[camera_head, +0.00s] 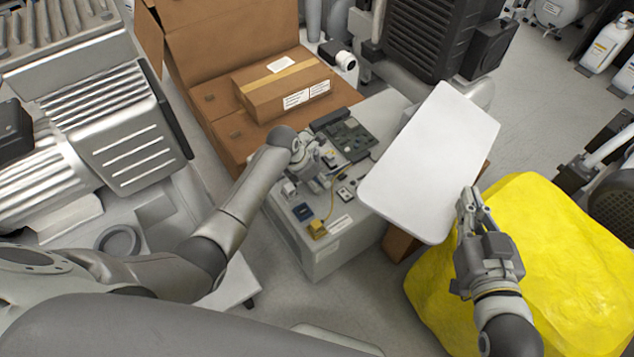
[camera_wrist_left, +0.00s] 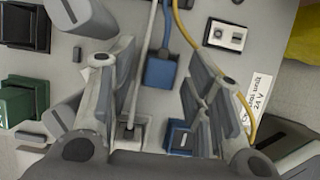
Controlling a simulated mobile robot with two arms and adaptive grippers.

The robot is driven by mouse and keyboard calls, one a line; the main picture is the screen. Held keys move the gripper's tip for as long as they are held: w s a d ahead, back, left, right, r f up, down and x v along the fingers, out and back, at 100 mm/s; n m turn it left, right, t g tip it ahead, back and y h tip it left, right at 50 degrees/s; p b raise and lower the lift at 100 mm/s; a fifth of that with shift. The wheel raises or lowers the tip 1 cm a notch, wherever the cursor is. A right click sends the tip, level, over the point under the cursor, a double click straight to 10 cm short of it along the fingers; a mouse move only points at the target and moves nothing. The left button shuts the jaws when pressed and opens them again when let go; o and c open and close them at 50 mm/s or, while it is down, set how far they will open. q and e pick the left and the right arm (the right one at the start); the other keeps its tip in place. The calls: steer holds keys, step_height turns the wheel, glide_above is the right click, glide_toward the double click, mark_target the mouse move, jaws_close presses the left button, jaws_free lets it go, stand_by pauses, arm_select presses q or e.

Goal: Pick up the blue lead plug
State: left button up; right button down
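The blue lead plug (camera_wrist_left: 160,70) shows in the left wrist view as a blue block with a blue cable leaving its top. It lies on the grey panel (camera_wrist_left: 225,70), between and beyond my left fingers. My left gripper (camera_wrist_left: 160,82) is open, with a finger on each side and no visible contact with the plug. A separate blue socket-like block (camera_wrist_left: 180,137) sits nearer the wrist. In the head view, my left gripper (camera_head: 318,172) is over the grey cabinet (camera_head: 322,262); the plug cannot be made out there. My right gripper (camera_head: 470,200) is beside the white board; its finger gap is unclear.
A grey lead (camera_wrist_left: 142,75) and a yellow cable (camera_wrist_left: 187,30) run near the plug. Green (camera_wrist_left: 22,100) and black (camera_wrist_left: 27,27) blocks stand left. The white board (camera_head: 432,160), cardboard box (camera_head: 283,87) and yellow bulky object (camera_head: 545,250) surround the cabinet.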

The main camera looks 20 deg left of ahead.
mark_target(316, 181)
arm_select(q)
steer(key=c, duration=0.7)
steer(key=shift+c, duration=0.2)
steer(key=shift+r, duration=0.1)
